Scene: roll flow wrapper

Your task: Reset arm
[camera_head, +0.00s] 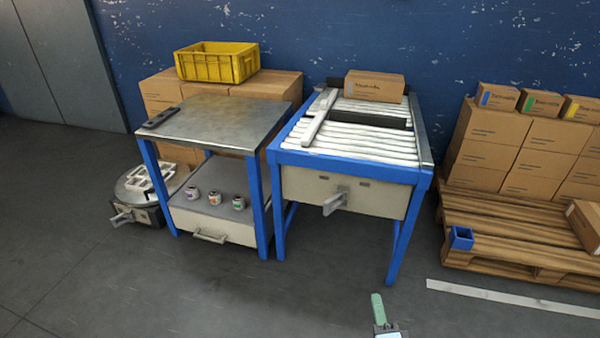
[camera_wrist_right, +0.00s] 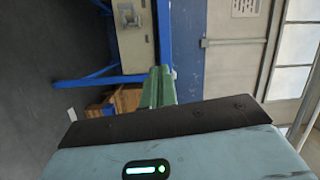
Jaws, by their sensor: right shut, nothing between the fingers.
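My right gripper (camera_head: 378,308) shows at the bottom of the head view, low in front of the roller table and apart from it. Its green fingers are shut with nothing between them. In the right wrist view the shut green fingers (camera_wrist_right: 157,88) point toward blue table legs and a beige drawer front. My left gripper is not in view.
A blue-legged roller table (camera_head: 350,168) carries a carton (camera_head: 374,86). To its left stands a metal-topped workbench (camera_head: 215,118) with several small jars below. A pallet (camera_head: 500,228) with stacked cartons stands at the right. The front floor is clear.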

